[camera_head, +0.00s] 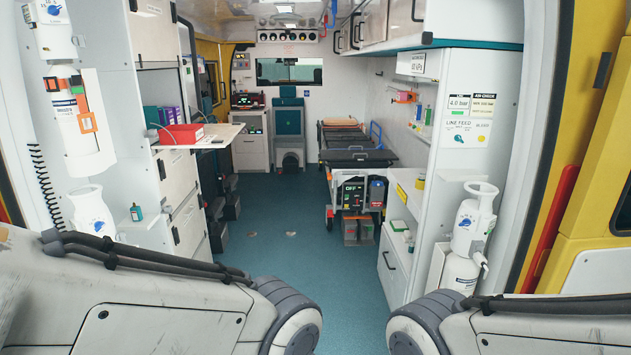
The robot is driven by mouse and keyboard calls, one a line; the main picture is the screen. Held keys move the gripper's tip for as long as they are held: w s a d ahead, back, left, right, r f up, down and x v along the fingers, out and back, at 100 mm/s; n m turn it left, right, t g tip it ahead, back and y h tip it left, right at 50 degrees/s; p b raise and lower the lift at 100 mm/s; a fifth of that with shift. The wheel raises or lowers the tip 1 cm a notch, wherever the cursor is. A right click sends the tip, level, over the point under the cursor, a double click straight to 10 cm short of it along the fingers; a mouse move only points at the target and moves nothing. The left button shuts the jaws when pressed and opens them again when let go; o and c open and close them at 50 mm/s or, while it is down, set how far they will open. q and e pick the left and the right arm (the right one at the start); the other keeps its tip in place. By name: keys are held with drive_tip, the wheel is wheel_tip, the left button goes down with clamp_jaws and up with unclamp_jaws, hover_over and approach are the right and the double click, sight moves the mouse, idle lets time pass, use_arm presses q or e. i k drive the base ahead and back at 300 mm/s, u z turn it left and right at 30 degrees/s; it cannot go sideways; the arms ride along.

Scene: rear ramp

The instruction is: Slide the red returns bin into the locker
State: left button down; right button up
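A red bin (181,134) sits on a white pull-out shelf (222,131) at the left, next to the tall white cabinet. It looks like a small open box, but its inside is hidden. The cabinet (150,60) has an open bay with teal and purple boxes just behind the bin, and white doors below. I cannot tell which compartment is the locker. Only the upper links of my two arms show at the bottom left and bottom right. Both of my grippers are out of view, and neither arm reaches the bin.
The blue-green floor (285,230) runs clear down the middle, with a few small scraps on it. A stretcher (355,157) with equipment beneath stands right of centre. White gas cylinders (474,222) flank the door opening. A seat (289,120) is at the far end.

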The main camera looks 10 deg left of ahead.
sight(187, 133)
drive_tip(key=u, duration=0.3)
drive_tip(key=i, duration=1.95)
drive_tip(key=u, duration=0.35)
